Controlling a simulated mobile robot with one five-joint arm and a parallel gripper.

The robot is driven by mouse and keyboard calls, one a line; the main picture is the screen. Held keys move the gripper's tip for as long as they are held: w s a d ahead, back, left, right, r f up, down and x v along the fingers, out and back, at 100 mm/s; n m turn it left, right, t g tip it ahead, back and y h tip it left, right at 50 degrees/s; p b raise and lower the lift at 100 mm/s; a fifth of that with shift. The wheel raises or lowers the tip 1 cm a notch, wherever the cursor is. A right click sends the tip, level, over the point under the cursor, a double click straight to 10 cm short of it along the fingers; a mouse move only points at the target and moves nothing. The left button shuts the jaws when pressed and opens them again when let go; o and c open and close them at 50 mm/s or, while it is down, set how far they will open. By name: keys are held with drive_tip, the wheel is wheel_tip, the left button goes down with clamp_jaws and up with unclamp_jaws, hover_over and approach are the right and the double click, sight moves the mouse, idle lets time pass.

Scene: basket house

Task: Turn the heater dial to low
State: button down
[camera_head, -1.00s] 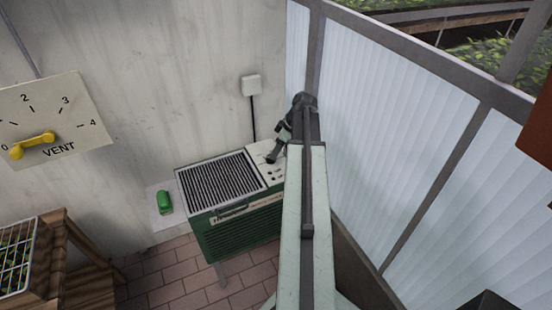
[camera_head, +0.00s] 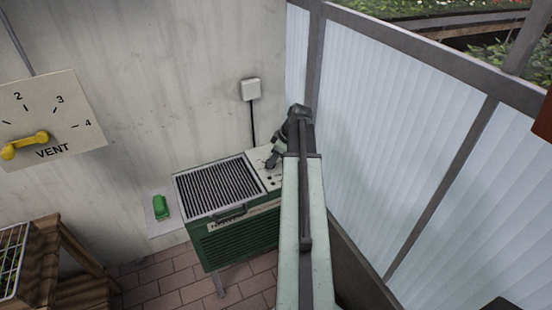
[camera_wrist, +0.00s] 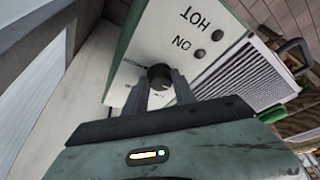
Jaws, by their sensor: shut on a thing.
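The heater (camera_head: 240,230) is a green box with a black top grille, standing against the wall. Its pale control panel (camera_head: 262,163) is at the grille's right end, partly hidden by my arm. In the wrist view the panel (camera_wrist: 165,30) shows the words ON and HOT beside two dark round spots. The dark round dial (camera_wrist: 160,76) sits between the two fingers of my gripper (camera_wrist: 161,82), which is shut on it. The small markings around the dial are too blurred to read, and its setting cannot be told. My gripper also shows in the head view (camera_head: 273,160).
A white wall box (camera_head: 250,89) with a cable is above the heater. A ribbed translucent panel (camera_head: 390,130) rises close on the right. A VENT scale with a yellow handle (camera_head: 25,145) is at far left, above a wooden stand (camera_head: 50,260).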

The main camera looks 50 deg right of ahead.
drive_tip(key=shift+a+m+h, duration=0.35)
drive_tip(key=shift+m+h, duration=0.05)
drive_tip(key=shift+m, duration=0.7)
drive_tip(key=m+h, duration=0.1)
drive_tip(key=m, duration=0.2)
drive_tip(key=shift+a+m, duration=0.15)
drive_tip(key=shift+m, duration=0.15)
drive_tip(key=m+h, duration=0.2)
drive_tip(key=m, duration=0.2)
drive_tip(key=shift+w+a, duration=0.1)
drive_tip(key=shift+w, duration=0.05)
drive_tip(key=shift+m, duration=0.8)
drive_tip(key=shift+g+h, duration=0.3)
drive_tip(key=c, duration=1)
unclamp_jaws()
drive_tip(key=shift+d, duration=0.2)
drive_tip(key=shift+a, duration=0.1)
